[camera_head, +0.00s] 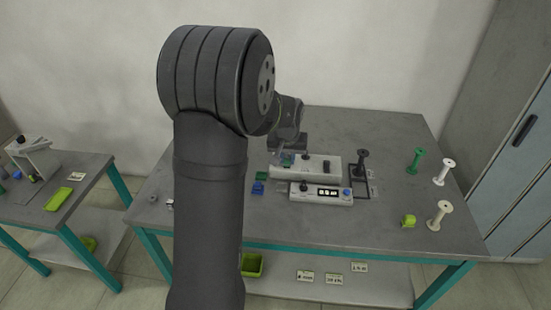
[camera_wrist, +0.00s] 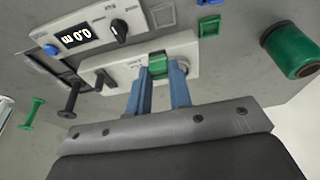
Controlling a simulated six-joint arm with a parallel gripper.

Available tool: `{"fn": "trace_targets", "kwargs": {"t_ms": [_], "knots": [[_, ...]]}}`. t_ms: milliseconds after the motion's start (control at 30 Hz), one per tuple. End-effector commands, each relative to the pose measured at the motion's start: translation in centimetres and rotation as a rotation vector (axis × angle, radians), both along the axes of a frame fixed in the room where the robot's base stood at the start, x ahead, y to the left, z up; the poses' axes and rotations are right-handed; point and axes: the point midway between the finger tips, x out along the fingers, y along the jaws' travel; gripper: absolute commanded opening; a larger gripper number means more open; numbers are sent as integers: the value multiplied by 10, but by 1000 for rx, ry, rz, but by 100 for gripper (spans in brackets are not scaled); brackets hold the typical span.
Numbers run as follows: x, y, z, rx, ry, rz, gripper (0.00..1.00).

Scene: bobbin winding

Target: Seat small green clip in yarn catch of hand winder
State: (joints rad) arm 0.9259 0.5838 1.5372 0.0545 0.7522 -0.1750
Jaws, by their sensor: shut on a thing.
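My gripper (camera_wrist: 157,76) is shut on a small green clip (camera_wrist: 158,62), with one blue finger on each side of it. The clip is at the end of the hand winder's long white body (camera_wrist: 122,69), overlapping it in the wrist view. I cannot tell whether it sits in the yarn catch or just above, as the fingers partly hide that spot. In the head view the gripper (camera_head: 288,153) is over the left end of the winder (camera_head: 318,168), with a bit of green between the fingers.
A control box (camera_head: 320,193) with display, knob and blue button stands before the winder. A dark spool (camera_head: 362,162) is at its right end. Green and white bobbins (camera_head: 441,171) stand farther right. Green (camera_wrist: 209,26) and blue pieces lie beside the winder. A green cylinder (camera_wrist: 292,52) is nearby.

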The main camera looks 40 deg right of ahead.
Motion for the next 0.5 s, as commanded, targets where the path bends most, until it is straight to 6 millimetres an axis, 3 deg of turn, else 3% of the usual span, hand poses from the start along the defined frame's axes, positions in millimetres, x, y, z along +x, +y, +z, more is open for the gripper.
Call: {"fn": "trace_targets", "kwargs": {"t_ms": [100, 300, 500], "knots": [[-2, 0, -5, 2, 1, 1, 0], [13, 7, -35, 2, 2, 2, 0], [14, 8, -45, 2, 1, 0, 0]]}}
